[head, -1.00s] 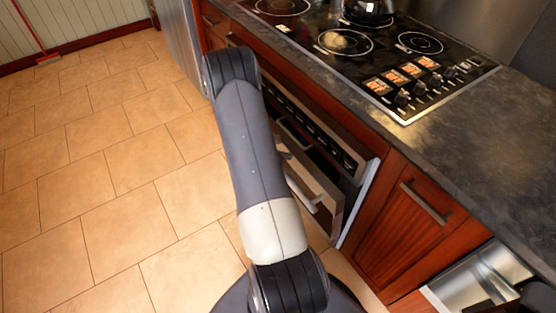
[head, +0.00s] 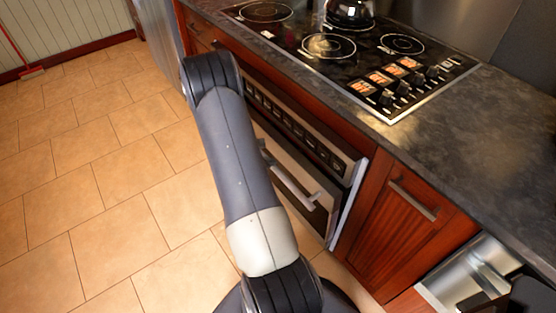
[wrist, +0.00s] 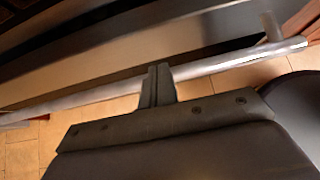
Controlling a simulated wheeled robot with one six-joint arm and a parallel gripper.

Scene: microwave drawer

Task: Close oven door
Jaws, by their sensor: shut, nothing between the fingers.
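The oven door (head: 318,217) is under the cooktop, partly hidden behind my arm in the head view. It looks nearly upright and close to the oven front. Its metal handle (head: 297,187) runs along the top of the door. In the wrist view the handle (wrist: 215,64) crosses the picture from lower left to upper right. My gripper (wrist: 160,70) is shut and empty, with its fingertips at the handle; I cannot tell whether they touch it. The gripper is hidden in the head view.
A black cooktop (head: 350,50) with a kettle (head: 349,12) is set in the dark counter (head: 475,125). A wooden cabinet (head: 400,225) stands right of the oven. The tiled floor (head: 90,180) on the left is clear.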

